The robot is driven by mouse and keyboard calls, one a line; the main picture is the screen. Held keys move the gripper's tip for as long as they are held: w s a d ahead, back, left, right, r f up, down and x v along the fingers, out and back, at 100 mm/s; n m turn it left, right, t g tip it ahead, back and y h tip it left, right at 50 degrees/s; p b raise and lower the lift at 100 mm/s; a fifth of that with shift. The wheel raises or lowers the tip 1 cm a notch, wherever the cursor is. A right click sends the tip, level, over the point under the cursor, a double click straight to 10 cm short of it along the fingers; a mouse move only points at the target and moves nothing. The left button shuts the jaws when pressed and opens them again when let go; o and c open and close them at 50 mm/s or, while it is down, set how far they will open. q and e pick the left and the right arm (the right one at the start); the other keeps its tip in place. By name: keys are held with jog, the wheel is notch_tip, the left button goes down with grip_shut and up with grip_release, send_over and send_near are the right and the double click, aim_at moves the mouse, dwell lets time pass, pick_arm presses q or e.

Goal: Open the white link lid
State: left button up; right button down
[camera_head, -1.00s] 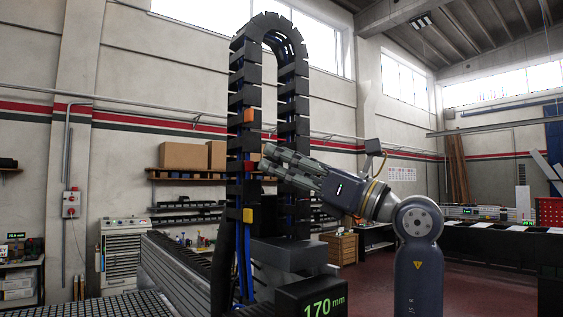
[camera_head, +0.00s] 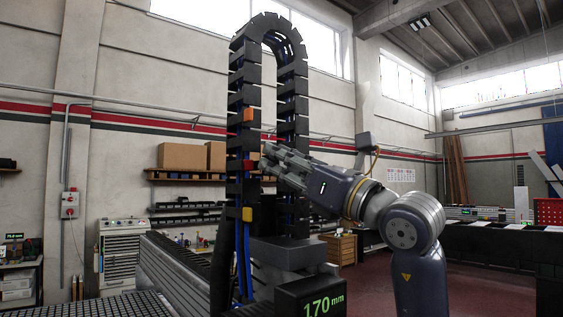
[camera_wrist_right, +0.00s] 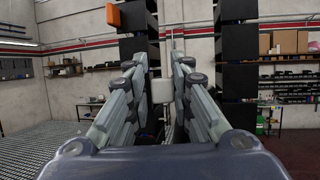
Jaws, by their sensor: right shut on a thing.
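A tall black cable chain (camera_head: 243,98) stands in an upturned U, with blue cables inside. Its left strand carries an orange lid (camera_head: 248,115), a red lid (camera_head: 249,165) and a yellow lid (camera_head: 247,214). My right gripper (camera_head: 266,152) reaches in from the right to this strand, near the red lid's height. In the right wrist view its fingers (camera_wrist_right: 160,72) stand on both sides of a pale block, the white link lid (camera_wrist_right: 161,91), and are shut on it. The white lid cannot be made out in the head view. My left gripper is not in view.
The chain's right strand (camera_head: 293,110) stands close behind my right fingers. A black display box (camera_head: 312,297) reading 170 mm sits below my right arm. A grid table (camera_head: 100,306) lies at the lower left. Shelves with cardboard boxes (camera_head: 183,156) are far behind.

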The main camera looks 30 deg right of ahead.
jog(key=shift+d+r, duration=0.1)
jog(key=c, duration=1.5)
grip_release()
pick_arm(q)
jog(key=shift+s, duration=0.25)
pick_arm(e)
jog(key=shift+w+d, duration=0.15)
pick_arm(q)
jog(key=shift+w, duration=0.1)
